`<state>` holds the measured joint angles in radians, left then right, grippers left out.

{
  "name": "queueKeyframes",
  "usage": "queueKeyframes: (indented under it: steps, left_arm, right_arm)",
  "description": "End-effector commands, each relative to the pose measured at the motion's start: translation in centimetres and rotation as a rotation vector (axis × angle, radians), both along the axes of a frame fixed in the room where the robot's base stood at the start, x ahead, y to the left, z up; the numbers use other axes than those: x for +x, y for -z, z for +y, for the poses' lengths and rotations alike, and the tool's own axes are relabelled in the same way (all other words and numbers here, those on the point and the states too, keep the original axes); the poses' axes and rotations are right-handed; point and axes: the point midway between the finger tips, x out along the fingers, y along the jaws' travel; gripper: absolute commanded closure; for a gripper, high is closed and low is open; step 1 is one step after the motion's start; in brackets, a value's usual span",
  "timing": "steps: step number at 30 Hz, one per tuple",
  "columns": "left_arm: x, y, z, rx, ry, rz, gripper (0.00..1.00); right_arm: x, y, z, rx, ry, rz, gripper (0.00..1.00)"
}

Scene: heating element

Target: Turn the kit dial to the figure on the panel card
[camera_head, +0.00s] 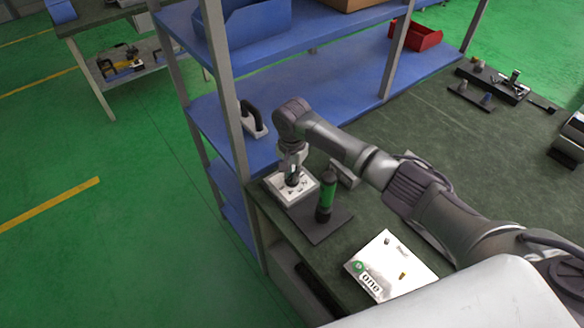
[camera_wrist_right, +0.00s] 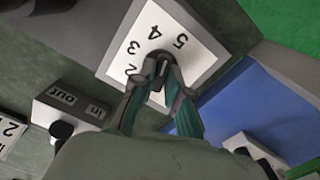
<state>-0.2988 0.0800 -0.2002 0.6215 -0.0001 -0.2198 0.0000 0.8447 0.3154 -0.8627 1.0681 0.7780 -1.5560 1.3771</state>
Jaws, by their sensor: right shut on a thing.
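The kit dial is a white-faced box (camera_head: 278,188) at the far left corner of the dark green table. In the wrist view its face (camera_wrist_right: 190,45) carries the figures 2, 3, 4 and 5 around a dark knob (camera_wrist_right: 158,56). My right gripper (camera_head: 291,180) reaches down onto it from above. In the wrist view the right gripper (camera_wrist_right: 162,82) is shut on the knob. The fingers hide part of the face, and I cannot tell which figure the knob points to. My left gripper is not in view.
A black-and-green cylinder (camera_head: 327,201) stands on a dark plate close to the dial. A box marked "in" and "out" (camera_wrist_right: 72,104) is nearby in the wrist view. Blue shelves (camera_head: 262,40) with grey posts rise behind. The table's middle right is clear.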

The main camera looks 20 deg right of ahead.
Motion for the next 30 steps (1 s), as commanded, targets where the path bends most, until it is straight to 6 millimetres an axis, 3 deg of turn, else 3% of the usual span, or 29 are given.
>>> queueKeyframes:
  steps: [9,30]
  left_arm:
    - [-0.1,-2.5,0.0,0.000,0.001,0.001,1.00]
    - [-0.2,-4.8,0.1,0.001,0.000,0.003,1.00]
  right_arm:
    - [-0.1,-0.2,0.1,0.003,-0.298,0.005,1.00]
    - [-0.1,0.0,0.0,0.003,-0.963,0.002,1.00]
